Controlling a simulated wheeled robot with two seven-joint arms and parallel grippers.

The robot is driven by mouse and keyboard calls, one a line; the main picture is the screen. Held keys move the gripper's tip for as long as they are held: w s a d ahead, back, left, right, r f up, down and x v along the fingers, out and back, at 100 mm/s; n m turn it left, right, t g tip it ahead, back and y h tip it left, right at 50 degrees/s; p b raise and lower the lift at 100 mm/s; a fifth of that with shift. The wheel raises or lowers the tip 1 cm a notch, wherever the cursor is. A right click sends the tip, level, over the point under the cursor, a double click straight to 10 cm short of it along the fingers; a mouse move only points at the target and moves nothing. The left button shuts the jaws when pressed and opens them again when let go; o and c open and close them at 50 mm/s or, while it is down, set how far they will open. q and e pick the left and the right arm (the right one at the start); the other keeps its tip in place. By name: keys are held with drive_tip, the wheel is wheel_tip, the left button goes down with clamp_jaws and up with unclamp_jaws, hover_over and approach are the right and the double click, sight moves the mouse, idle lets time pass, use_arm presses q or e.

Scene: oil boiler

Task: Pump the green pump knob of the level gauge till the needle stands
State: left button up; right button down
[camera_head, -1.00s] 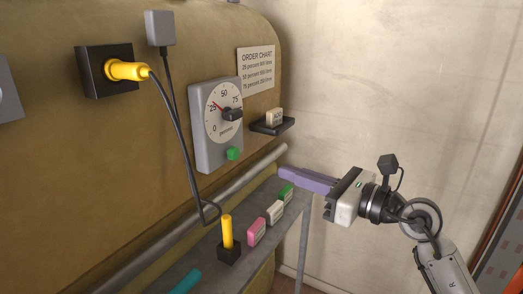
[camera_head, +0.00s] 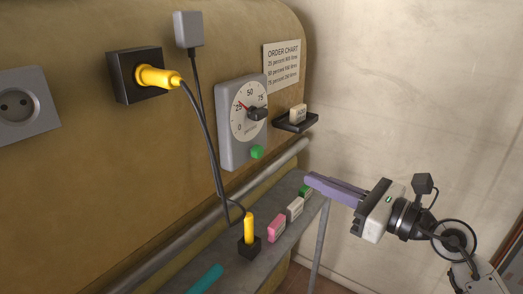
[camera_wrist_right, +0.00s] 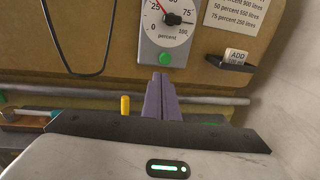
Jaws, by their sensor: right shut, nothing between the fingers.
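The level gauge (camera_head: 232,147) is a grey box on the tan tank with a round dial. My right gripper (camera_head: 308,181) has purple fingers, shut and empty. It is right of and below the green knob, apart from it, with its fingertips (camera_wrist_right: 161,78) below the knob in the wrist view. My left gripper is not in view.
A black cable (camera_head: 207,140) hangs left of the gauge. A small tray (camera_head: 296,124) with a tag juts out right of it.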

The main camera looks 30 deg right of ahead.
drive_tip(key=p, duration=0.3)
approach(257, 155)
drive_tip(key=x, duration=0.5)
drive_tip(key=shift+w+a+r, duration=0.1)
drive_tip(key=shift+w+a, duration=0.05)
drive_tip(key=shift+w, duration=0.05)
drive_tip(key=shift+w+a, duration=0.15)
drive_tip(key=shift+w, duration=0.3)
drive_tip(key=shift+p, duration=0.3)
